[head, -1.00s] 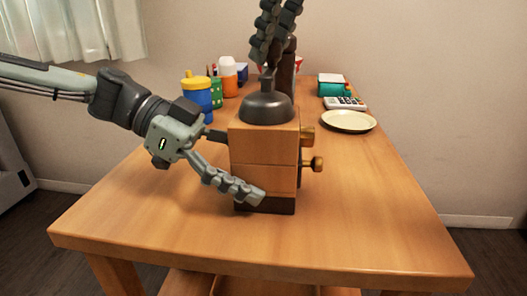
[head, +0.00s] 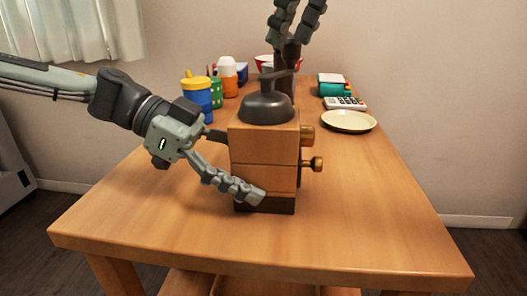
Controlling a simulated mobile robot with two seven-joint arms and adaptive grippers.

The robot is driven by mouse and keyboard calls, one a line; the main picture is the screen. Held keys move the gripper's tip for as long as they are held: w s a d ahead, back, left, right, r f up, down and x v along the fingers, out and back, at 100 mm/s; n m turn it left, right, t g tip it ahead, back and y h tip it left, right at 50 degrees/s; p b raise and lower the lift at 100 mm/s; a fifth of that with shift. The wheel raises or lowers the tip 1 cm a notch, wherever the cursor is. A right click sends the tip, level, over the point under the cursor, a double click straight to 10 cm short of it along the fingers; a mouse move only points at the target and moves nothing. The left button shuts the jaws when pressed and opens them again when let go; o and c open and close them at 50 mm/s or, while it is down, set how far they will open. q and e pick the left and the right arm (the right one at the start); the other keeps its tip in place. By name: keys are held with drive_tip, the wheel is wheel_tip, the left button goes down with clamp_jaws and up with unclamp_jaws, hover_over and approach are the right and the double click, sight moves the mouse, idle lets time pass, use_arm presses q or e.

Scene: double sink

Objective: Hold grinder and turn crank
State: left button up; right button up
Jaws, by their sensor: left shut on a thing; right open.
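The grinder (head: 264,150) is a wooden block with a dark base and a dark metal dome (head: 266,108) on top. It stands upright on the table. A dark crank (head: 275,75) rises from the dome and reaches back to a dark brown upright handle (head: 290,68). My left gripper (head: 244,165) is shut on the grinder's body, with one finger across its front face. Its other finger is mostly hidden behind the block. My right gripper (head: 297,22) is open at the top, just above the crank handle, with its fingers pointing down. I cannot tell whether it touches the handle.
Behind the grinder are a blue and yellow cup (head: 197,95), an orange and white bottle (head: 228,78) and a red and white bowl (head: 263,60). At right are a cream plate (head: 348,121), a calculator (head: 346,103) and a teal box (head: 331,85). The front of the wooden table (head: 370,220) is clear.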

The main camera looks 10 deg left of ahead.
drive_tip(key=v, duration=0.9)
drive_tip(key=shift+r, duration=0.25)
use_arm(q)
drive_tip(key=o, duration=1.3)
drive_tip(key=shift+r, duration=0.1)
